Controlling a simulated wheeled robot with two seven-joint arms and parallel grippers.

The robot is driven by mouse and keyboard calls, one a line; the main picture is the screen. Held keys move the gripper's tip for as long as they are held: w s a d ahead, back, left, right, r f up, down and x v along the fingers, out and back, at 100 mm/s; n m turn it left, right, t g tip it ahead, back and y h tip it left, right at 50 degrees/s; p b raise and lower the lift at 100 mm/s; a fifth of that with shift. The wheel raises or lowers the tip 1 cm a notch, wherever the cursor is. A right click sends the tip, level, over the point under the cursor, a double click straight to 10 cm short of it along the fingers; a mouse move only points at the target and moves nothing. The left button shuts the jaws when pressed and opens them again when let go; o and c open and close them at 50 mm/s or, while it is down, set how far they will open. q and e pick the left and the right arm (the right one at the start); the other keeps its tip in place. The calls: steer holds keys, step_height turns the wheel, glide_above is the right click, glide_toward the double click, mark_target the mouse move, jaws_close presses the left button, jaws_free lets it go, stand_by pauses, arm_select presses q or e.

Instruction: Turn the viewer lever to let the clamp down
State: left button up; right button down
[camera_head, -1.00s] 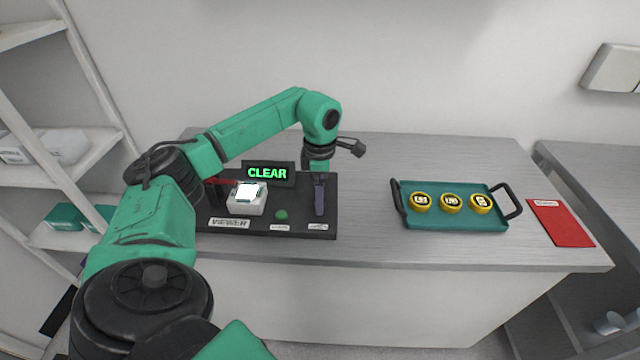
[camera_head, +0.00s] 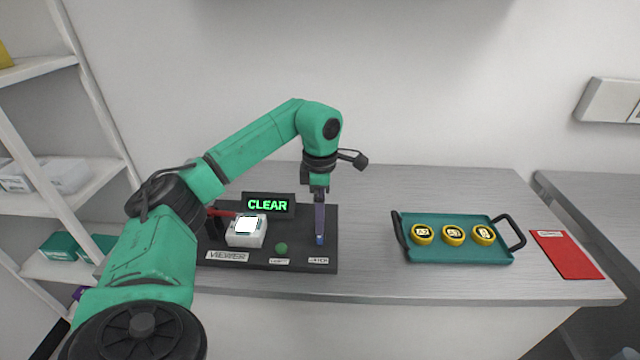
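The viewer (camera_head: 300,262) is a dark base with a white block (camera_head: 245,237) whose top glows white. A sign behind it (camera_head: 268,205) reads CLEAR in green. A red bar (camera_head: 222,212), probably the clamp, shows at the block's left back; its far end is partly hidden by my arm. A slim purple upright piece (camera_head: 320,222), apparently the lever, stands at the base's right side behind a small label. My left gripper (camera_head: 319,190) points down at the top of this piece. Whether its fingers are closed around it is too small to tell. My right gripper is not in view.
A green button (camera_head: 281,248) sits on the base between block and lever. A teal tray (camera_head: 460,254) with black handles holds three yellow round pieces. A red card (camera_head: 566,254) lies at the right. The counter (camera_head: 365,225) is bare between viewer and tray.

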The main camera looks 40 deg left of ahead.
arm_select(q)
step_height(320, 180, up, 10)
steer(key=p, duration=0.2)
stand_by(0.3)
